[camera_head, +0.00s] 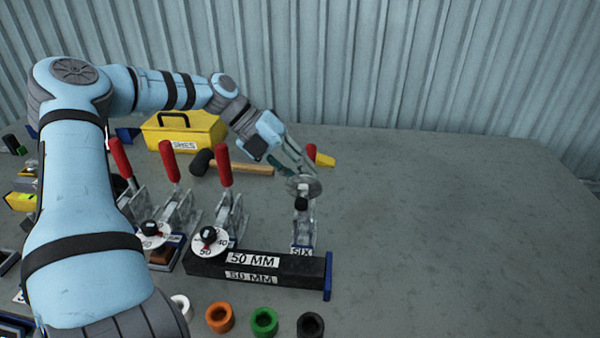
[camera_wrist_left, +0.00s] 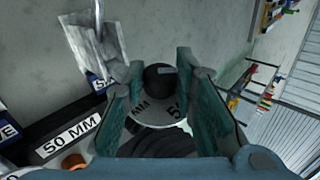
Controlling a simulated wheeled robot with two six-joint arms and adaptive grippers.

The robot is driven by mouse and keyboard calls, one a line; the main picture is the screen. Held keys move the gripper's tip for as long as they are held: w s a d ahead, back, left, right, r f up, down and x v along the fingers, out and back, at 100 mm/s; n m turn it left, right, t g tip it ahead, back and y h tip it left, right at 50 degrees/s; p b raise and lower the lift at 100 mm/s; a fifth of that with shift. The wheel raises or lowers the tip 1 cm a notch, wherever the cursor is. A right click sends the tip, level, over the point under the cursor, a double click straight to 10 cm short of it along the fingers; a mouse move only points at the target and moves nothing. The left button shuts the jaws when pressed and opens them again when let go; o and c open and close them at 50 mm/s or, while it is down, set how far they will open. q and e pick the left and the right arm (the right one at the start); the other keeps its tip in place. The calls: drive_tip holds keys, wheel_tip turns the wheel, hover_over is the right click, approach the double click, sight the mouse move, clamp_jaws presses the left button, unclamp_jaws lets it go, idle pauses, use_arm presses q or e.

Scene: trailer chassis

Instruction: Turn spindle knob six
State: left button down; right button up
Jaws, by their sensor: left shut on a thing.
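The label SIX (camera_head: 302,252) stands at the foot of a metal fixture (camera_head: 303,228) at the right end of the row. A pale round disc (camera_head: 306,187) and a small black part show at the top of this fixture. My left gripper (camera_head: 298,172) reaches down to the disc from behind. In the left wrist view its two teal fingers (camera_wrist_left: 156,82) stand on either side of a black knob (camera_wrist_left: 158,77) on a marked dial (camera_wrist_left: 168,110), and it is shut on the knob. The exact finger contact is hard to see. My right gripper is not in view.
Red-handled clamps (camera_head: 224,165) stand left of the fixture. A black 50 MM block (camera_head: 252,268) lies in front, with dials (camera_head: 208,241) and coloured rings (camera_head: 264,322) near it. A mallet (camera_head: 240,168) and yellow toolbox (camera_head: 184,131) lie behind. The table's right side is clear.

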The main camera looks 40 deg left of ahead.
use_arm(q)
drive_tip(key=c, duration=1.3)
unclamp_jaws()
drive_tip(key=v, duration=1.2)
drive_tip(key=shift+s, duration=0.1)
